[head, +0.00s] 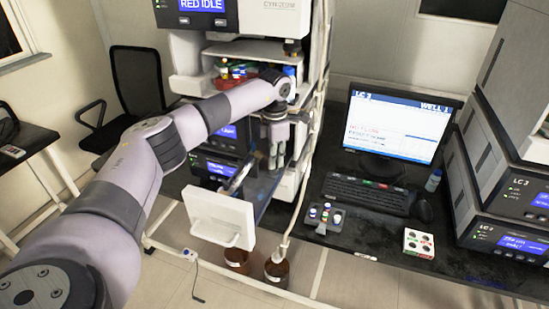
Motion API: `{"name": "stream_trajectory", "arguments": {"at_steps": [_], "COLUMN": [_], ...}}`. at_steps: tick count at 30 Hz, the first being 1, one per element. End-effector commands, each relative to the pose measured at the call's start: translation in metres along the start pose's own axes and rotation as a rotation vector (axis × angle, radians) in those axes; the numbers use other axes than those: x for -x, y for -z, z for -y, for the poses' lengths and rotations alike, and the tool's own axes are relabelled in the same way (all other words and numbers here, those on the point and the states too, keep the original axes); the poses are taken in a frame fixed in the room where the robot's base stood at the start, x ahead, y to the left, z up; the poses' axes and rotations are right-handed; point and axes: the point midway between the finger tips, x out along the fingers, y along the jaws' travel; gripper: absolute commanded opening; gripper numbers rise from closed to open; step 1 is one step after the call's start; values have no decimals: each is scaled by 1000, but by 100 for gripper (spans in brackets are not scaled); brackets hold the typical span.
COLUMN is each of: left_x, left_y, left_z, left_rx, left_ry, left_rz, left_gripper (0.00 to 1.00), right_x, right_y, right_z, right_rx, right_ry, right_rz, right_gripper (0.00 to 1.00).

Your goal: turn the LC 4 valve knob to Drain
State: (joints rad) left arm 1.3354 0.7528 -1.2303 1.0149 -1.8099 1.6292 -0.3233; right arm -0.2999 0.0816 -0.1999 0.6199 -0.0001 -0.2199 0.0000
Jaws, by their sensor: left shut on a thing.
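My left arm comes in from the left and reaches to the middle instrument stack (320,90). My left gripper (276,158) points down at the right side of the stack's front, below the shelf of bottles, and is shut. What lies between its fingers is small and mostly hidden; from its place at the stack's front it appears to be the valve knob. Its pointer and the Drain mark cannot be read. I cannot make out an LC 4 label on this stack. My right gripper is not in view.
An open white door panel (221,218) juts out below my forearm. Brown bottles (277,270) stand on the floor beneath. A monitor (398,125), keyboard (368,194), vial rack (326,216) and small white box (418,243) stand on the right bench. Another stack (500,235) stands far right.

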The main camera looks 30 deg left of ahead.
Motion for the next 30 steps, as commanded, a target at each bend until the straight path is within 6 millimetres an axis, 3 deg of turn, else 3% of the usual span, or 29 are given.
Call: {"name": "stream_trajectory", "arguments": {"at_steps": [14, 15, 24, 30], "left_x": [2, 2, 1, 0], "left_y": [0, 0, 0, 0], "left_z": [-1, -1, 0, 0], "left_rx": [17, 17, 16, 15], "left_ry": [-2, -2, -1, 0], "left_rz": [2, 3, 1, 0], "left_gripper": [0, 8, 28, 28], "right_x": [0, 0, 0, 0], "right_y": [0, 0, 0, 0], "right_z": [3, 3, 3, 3], "right_rx": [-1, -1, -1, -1], "right_ry": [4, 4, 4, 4], "right_rz": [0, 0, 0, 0], "right_gripper": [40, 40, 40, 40]}}
